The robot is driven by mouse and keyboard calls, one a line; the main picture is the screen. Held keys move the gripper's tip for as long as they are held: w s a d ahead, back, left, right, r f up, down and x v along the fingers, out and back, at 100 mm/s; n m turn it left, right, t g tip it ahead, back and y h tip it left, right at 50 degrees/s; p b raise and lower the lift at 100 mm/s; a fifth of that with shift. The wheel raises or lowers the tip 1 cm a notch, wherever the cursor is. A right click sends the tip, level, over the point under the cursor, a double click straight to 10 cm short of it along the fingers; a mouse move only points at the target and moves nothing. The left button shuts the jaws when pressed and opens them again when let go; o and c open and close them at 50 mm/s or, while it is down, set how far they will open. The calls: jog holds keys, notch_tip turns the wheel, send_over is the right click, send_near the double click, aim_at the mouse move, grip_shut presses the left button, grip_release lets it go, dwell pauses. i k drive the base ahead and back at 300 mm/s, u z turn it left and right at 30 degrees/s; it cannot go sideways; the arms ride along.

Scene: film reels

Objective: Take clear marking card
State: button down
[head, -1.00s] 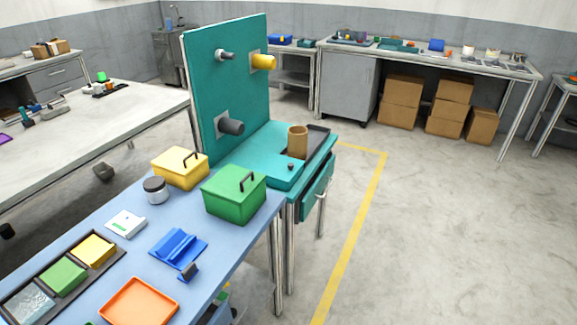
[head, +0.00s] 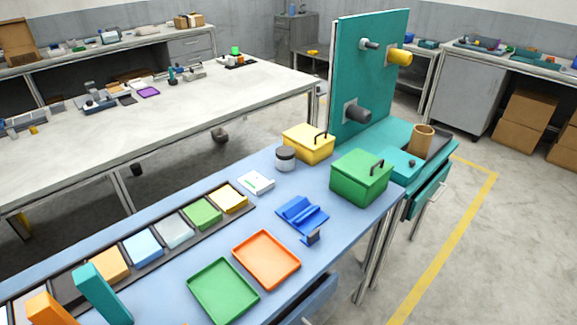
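A dark rack (head: 206,231) holds a row of coloured cards on the blue table. The clear card (head: 174,232) looks pale grey and see-through. It lies in its slot between a light blue card (head: 143,247) and a green card (head: 203,214). A yellow card (head: 229,199) is at the far right end, and an orange-tan card (head: 108,265) is left of the blue one. My gripper is not in view.
An orange tray (head: 266,260) and a green tray (head: 223,292) lie in front of the rack. A blue holder (head: 301,214), green box (head: 361,177), yellow box (head: 308,144) and jar (head: 285,158) stand farther right.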

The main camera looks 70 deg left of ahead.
aim_at(173, 229)
jog(key=u, duration=1.15)
jog(key=k, duration=0.1)
jog(key=u, duration=1.85)
jog(key=k, duration=1.4)
jog(key=z, duration=0.5)
jog(key=i, duration=2.15)
jog(key=u, duration=0.65)
